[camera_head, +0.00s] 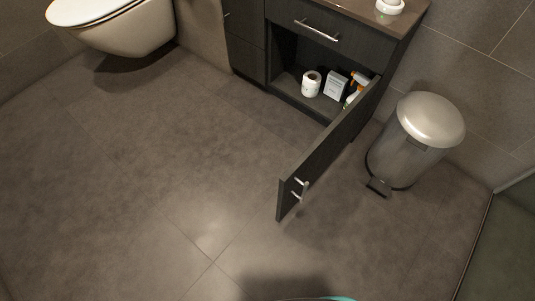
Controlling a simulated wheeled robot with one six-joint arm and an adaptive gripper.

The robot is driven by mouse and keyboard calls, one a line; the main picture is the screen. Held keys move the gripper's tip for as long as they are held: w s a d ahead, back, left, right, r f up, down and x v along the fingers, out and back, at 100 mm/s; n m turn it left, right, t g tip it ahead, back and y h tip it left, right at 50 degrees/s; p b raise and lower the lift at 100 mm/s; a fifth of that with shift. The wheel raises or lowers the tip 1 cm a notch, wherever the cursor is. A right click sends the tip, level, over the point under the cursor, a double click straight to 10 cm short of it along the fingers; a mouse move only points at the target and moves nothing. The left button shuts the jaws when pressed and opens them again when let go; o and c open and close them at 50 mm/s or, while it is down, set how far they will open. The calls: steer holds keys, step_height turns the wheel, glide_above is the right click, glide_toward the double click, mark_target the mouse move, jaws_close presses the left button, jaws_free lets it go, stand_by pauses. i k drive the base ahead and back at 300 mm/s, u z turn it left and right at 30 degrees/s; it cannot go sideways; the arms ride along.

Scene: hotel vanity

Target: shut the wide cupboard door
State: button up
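The wide cupboard door (325,150) is dark wood and stands wide open, swung out from the right side of the vanity cabinet (280,97) into the room. Its silver handle (302,188) is near the free end, which points toward the front of the picture. My gripper is not in view.
A metal pedal bin (415,138) stands right of the open door. A wall-hung toilet (125,30) is at the upper left. A closed drawer with a bar handle (317,29) is above the compartment. The tiled floor (150,170) left of the door is clear.

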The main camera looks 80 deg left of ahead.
mark_target(293, 184)
steer(key=u, duration=2.4)
steer(key=i, duration=0.5)
steer(key=z, duration=0.25)
steer(key=k, duration=0.65)
steer(key=u, duration=0.45)
